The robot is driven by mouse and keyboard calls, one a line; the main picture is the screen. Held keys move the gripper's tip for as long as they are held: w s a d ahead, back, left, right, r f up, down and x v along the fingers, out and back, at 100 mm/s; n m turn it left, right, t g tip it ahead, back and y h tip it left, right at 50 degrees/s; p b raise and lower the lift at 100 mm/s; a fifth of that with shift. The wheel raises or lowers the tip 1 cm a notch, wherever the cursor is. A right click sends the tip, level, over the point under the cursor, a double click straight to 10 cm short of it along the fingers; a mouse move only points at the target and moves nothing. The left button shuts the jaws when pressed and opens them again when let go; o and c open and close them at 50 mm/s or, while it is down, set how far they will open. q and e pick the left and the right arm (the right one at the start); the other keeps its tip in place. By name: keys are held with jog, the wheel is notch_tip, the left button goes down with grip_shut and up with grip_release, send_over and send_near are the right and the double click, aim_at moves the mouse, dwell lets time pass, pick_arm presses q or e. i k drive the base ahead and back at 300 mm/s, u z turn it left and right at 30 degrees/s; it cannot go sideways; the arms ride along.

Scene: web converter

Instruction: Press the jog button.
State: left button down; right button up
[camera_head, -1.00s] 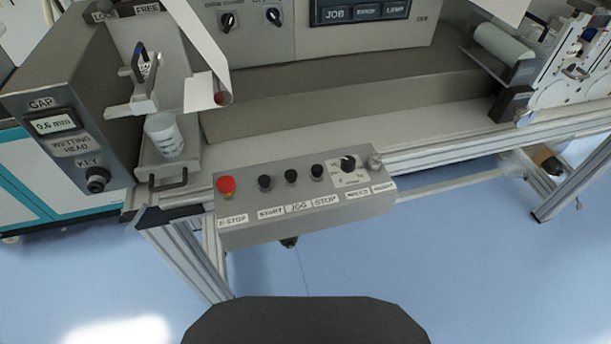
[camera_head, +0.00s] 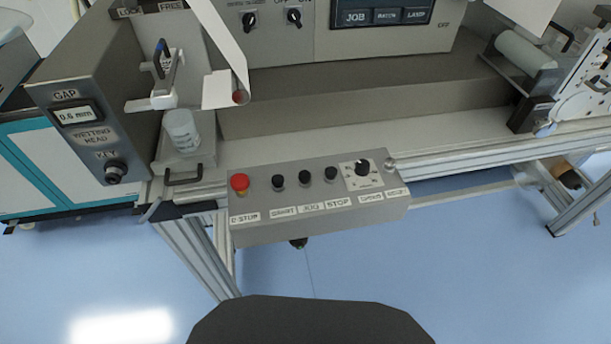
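The jog button (camera_head: 305,178) is a small black round button on the sloped top of a grey control box (camera_head: 320,222). A label reading JOG sits below it. It is the middle one of three black buttons, between the start button (camera_head: 278,182) and the stop button (camera_head: 331,174). A red emergency stop knob (camera_head: 239,183) is at the box's left end. A black rotary knob (camera_head: 362,167) on a white dial plate is to the right. Neither gripper shows in the head view, and nothing covers the buttons.
The box is mounted at the front of the machine's metal frame rail (camera_head: 480,160). The blue floor (camera_head: 480,270) in front is clear.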

aim_at(304, 176)
jog(key=u, duration=0.5)
jog(key=k, duration=1.1)
jog(key=z, duration=1.3)
jog(key=i, duration=0.5)
jog(key=u, duration=0.05)
